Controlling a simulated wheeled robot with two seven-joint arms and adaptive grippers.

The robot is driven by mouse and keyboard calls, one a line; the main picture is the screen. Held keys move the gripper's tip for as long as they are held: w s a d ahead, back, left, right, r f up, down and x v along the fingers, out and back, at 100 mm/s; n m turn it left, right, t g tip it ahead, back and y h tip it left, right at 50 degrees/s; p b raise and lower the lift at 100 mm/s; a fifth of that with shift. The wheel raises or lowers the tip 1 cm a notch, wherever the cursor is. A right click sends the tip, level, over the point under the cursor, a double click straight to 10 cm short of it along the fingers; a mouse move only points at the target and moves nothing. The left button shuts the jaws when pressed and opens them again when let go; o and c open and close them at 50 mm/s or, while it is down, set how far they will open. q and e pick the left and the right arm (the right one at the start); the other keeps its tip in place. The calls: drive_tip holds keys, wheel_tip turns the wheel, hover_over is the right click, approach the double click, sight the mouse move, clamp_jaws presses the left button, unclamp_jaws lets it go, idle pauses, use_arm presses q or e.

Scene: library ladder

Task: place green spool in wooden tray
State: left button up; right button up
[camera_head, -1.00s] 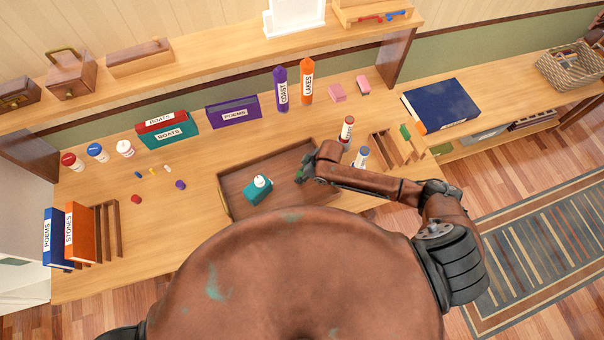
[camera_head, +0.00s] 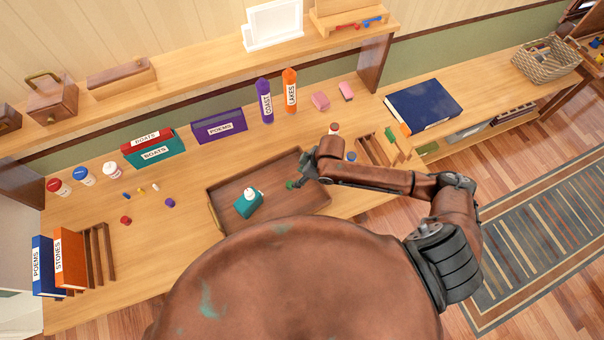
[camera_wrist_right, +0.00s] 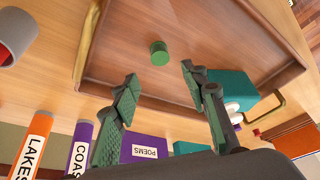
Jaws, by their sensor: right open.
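The green spool (camera_head: 290,184) is over the wooden tray (camera_head: 219,222) near its right side, just left of my right gripper (camera_head: 300,182). In the right wrist view, the spool (camera_wrist_right: 160,53) shows against the floor of the tray (camera_wrist_right: 212,40), beyond the fingertips and clear of both. I cannot tell for sure that it touches the floor. My right gripper (camera_wrist_right: 158,82) is open, with nothing between its fingers. My left gripper is not in view.
A slotted wooden rack (camera_head: 372,150) is right of the tray.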

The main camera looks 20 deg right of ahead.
drive_tip(key=shift+v, duration=1.2)
